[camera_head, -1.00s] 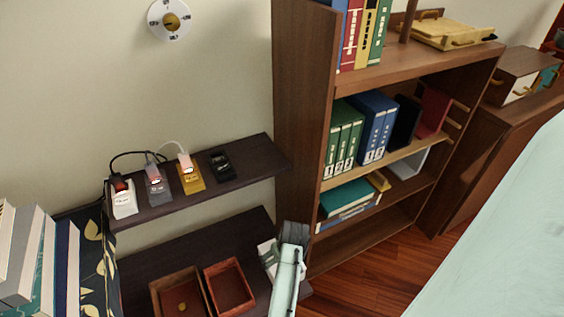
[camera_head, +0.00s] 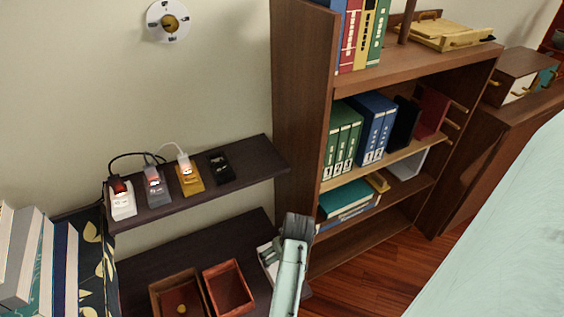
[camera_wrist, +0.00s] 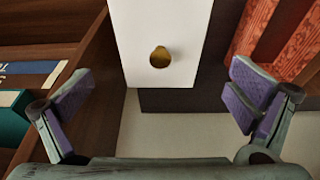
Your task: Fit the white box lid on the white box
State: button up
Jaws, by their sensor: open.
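The white box lid (camera_wrist: 185,25), a white panel with a gold knob (camera_wrist: 160,57), shows at the top middle of the wrist view. My gripper (camera_wrist: 160,97) is open and empty, with its purple-padded fingers spread to either side below the knob. In the head view my gripper (camera_head: 297,228) is over the right end of the lower dark shelf and hides part of a white piece (camera_head: 267,256) there. I cannot tell whether the white box is under the panel. A white box-like thing (camera_head: 408,160) sits in the bookcase, partly hidden.
Two reddish-brown open boxes, one left (camera_head: 178,298) and one right (camera_head: 229,288), stand on the lower shelf (camera_head: 170,252). The upper shelf (camera_head: 240,170) carries charging devices. The bookcase side (camera_head: 300,120) rises close to my gripper. Books (camera_head: 345,205) lie on its lower level.

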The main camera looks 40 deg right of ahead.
jog(key=shift+v, duration=2.55)
jog(key=shift+s, duration=0.1)
